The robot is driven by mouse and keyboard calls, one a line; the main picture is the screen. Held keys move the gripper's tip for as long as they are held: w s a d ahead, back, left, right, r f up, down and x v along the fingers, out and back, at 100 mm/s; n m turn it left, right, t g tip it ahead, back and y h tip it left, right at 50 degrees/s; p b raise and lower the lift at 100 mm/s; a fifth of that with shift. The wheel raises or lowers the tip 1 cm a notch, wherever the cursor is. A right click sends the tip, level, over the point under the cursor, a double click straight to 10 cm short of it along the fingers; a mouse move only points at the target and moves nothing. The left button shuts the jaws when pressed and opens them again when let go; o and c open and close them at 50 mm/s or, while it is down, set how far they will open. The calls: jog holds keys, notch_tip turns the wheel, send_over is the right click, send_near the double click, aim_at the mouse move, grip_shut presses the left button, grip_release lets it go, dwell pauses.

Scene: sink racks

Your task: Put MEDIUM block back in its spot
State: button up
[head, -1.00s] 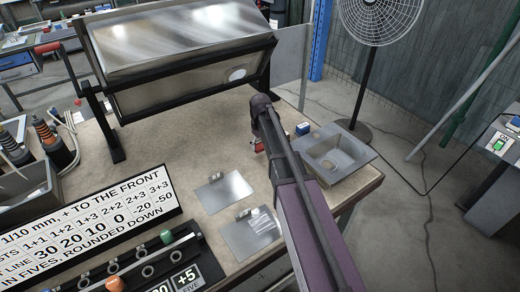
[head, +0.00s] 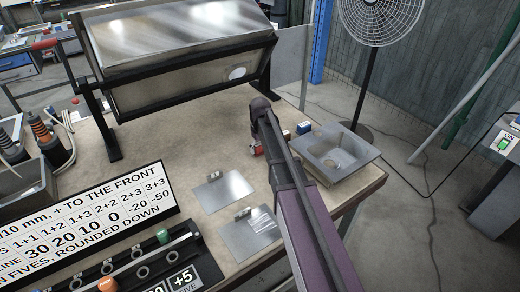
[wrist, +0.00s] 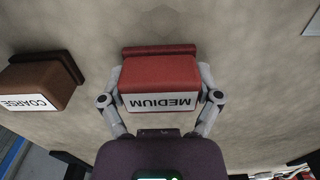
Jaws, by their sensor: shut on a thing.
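The red MEDIUM block (wrist: 160,82) sits between the two fingers of my gripper (wrist: 161,70) in the wrist view. Its white label reads upside down there. The fingers are shut on its sides. In the head view, my arm hides most of my gripper, and a bit of the red block (head: 258,150) shows beside it, over the far right part of the bench. I cannot tell whether the block touches the bench. The brown COARSE block (wrist: 42,80) stands apart, to the left in the wrist view. I cannot make out the MEDIUM block's spot.
A blue block (head: 303,127) stands near the metal sink basin (head: 340,155) at the bench's right end. Two metal plates (head: 222,190) lie in the middle. A large steel box on a stand (head: 185,60) is at the back. A number sign (head: 85,225) fills the left front.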

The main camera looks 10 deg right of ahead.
jog(key=shift+f, duration=0.15)
jog(key=o, duration=0.9)
notch_tip(320, 180, up, 12)
jog(key=p, duration=1.2)
jog(key=shift+r, duration=0.2)
jog(key=shift+s, duration=0.1)
dwell(0.3)
jog(key=s+m, duration=0.1)
jog(key=s, duration=0.7)
jog(key=s+m, duration=0.2)
jog(key=s, duration=0.6)
jog(key=s+m, duration=0.1)
jog(key=s, duration=0.7)
jog(key=shift+m, duration=0.3)
